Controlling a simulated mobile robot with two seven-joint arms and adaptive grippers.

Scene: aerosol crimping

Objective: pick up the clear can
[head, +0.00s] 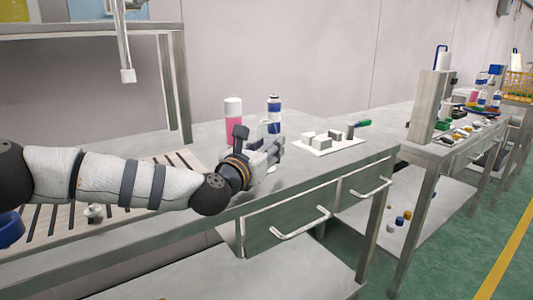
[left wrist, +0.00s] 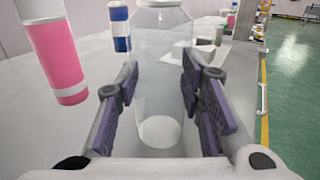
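The clear can (left wrist: 160,95) stands upright on the table between the two fingers of my left gripper (left wrist: 160,85) in the left wrist view. Its pale round base shows low between the purple pads. The pads lie on either side of the can; I cannot tell whether they touch it. In the head view my left gripper (head: 272,151) is low over the table, near its front edge, and the can is mostly hidden behind it. The fingers look spread around the can. My right gripper is not in view.
A pink and white can (head: 233,120) stands at the left of the clear can, and a blue and white can (head: 274,114) behind it. A white tray with blocks (head: 325,146) lies to the right. A slatted rack (head: 130,208) is under my left arm.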

